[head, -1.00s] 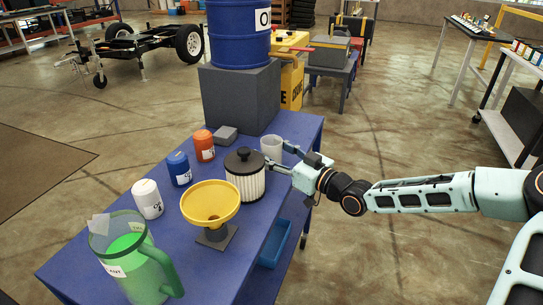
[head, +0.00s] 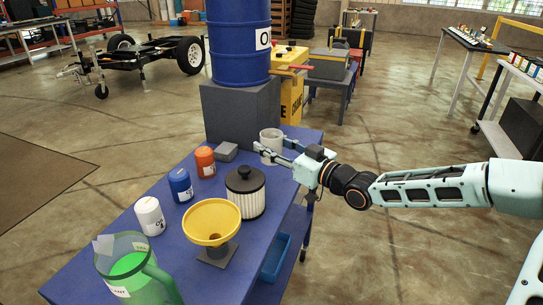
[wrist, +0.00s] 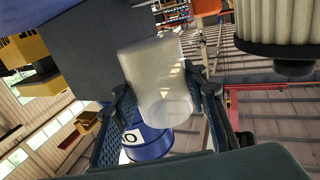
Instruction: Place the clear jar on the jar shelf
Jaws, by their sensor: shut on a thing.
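The clear jar (head: 270,142) is a pale, see-through cup shape at the far right end of the blue table (head: 178,254). My gripper (head: 271,150) is shut on it, with one finger on each side. In the wrist view the jar (wrist: 160,72) fills the middle between the fingers of my gripper (wrist: 158,90). In the head view the jar shows in front of the table's far end and seems raised, but its exact height is hard to judge. I cannot pick out the jar shelf for certain.
A ribbed filter (head: 246,194) with a black cap and a yellow funnel (head: 212,222) stand near. Orange (head: 205,161), blue (head: 180,184) and white (head: 149,216) bottles line the left. A grey block (head: 226,152) is left of the jar. A blue drum (head: 240,45) stands behind on a grey stand (head: 240,110).

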